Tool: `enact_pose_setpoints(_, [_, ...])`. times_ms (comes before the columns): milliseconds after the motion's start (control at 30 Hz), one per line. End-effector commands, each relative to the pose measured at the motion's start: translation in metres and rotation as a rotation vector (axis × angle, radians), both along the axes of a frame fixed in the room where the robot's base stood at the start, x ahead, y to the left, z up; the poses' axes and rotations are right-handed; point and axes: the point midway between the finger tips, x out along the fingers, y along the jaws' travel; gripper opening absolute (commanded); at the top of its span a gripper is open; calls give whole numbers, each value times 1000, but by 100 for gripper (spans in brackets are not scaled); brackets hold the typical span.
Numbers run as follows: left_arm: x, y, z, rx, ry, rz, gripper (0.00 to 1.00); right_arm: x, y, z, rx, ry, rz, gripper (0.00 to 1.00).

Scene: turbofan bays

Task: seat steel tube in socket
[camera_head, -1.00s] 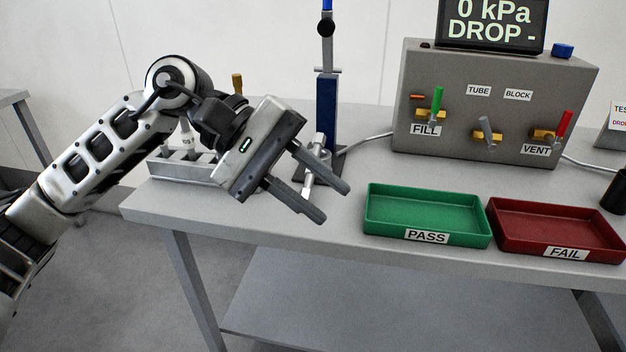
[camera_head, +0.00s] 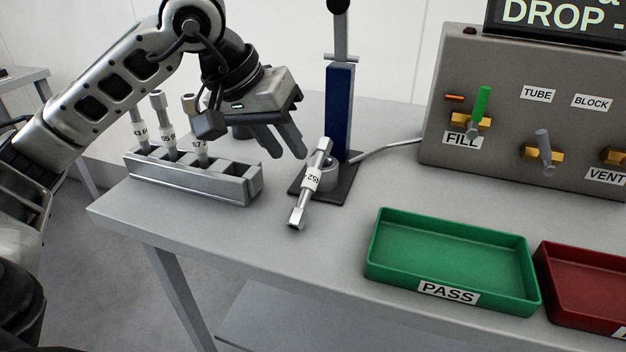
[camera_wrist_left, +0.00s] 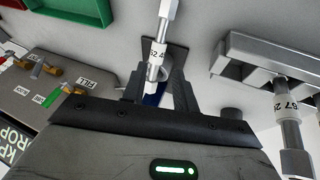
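A steel tube (camera_head: 312,180) with hex ends and a white label lies tilted at the blue clamp stand (camera_head: 340,110). Its upper end is in front of the stand's round grey socket (camera_head: 329,172), and its lower end is past the base plate's front edge. I cannot tell whether it touches the socket. My left gripper (camera_head: 278,146) is open and empty, above and left of the tube. In the left wrist view the tube (camera_wrist_left: 157,58) shows beyond the gap between the fingers (camera_wrist_left: 158,88). My right gripper is not in view.
A grey rack (camera_head: 225,185) holds several labelled tubes left of the stand, with empty slots at its right end. A green PASS tray (camera_head: 450,255) and a red FAIL tray (camera_head: 590,285) stand right. The grey test box (camera_head: 520,120) stands behind. The bench front centre is clear.

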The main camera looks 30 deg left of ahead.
Motion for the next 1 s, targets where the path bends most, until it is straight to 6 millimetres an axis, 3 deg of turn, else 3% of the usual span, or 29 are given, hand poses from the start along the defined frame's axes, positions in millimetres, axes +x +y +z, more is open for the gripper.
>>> enact_pose_setpoints(100, [9,-5,-21,-3,4,-1,29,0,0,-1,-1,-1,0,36])
enact_pose_setpoints(367, [17,-10,-39,-3,2,-1,29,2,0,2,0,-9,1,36])
enact_pose_setpoints(700, [34,-23,-78,-3,3,-1,29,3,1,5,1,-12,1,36])
enact_pose_setpoints(1000, [36,-24,-82,-2,-1,0,26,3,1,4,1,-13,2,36])
